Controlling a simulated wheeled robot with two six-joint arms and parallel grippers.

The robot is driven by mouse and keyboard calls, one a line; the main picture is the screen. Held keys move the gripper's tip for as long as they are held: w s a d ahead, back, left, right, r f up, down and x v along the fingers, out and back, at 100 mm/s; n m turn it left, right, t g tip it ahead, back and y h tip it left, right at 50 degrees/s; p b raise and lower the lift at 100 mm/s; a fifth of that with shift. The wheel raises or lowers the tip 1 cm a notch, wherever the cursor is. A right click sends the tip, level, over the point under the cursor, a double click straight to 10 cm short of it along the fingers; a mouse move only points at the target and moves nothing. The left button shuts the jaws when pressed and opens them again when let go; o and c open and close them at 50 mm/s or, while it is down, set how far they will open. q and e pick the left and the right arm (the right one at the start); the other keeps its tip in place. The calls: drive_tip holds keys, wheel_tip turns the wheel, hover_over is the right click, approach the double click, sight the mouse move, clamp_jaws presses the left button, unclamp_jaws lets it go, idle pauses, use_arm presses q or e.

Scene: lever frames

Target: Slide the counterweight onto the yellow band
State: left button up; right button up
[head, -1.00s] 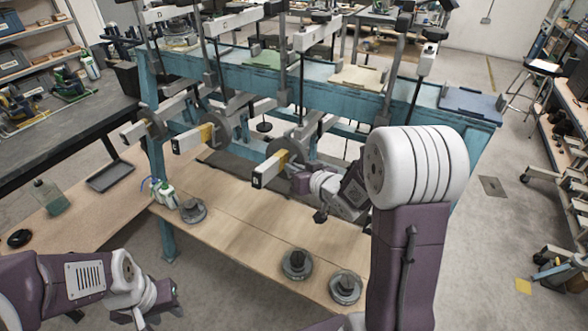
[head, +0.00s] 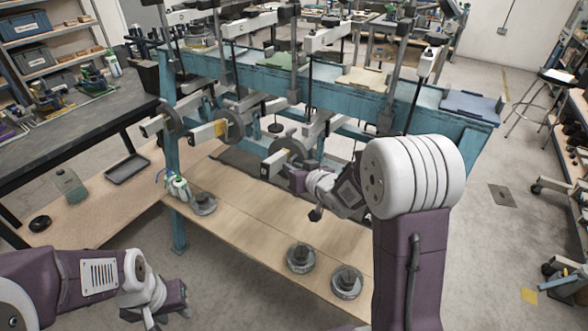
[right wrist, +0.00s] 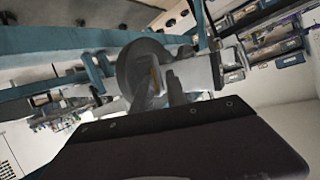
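The counterweight (head: 291,151) is a grey disc on the beam of the rightmost lever frame. It sits close behind the beam's pale front end (head: 270,166). No yellow shows on this beam in the head view; the disc covers that stretch. In the right wrist view the counterweight (right wrist: 137,72) is around the beam, with a small yellowish patch (right wrist: 155,74) by its middle. My right gripper (head: 298,181) is just right of and below the disc; contact and finger opening cannot be made out. My left gripper (head: 168,303) is low at the left, away from the levers, its fingers unclear.
Blue frame posts (head: 174,205) stand close by. The board's middle is clear.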

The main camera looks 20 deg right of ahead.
drive_tip(key=v, duration=0.9)
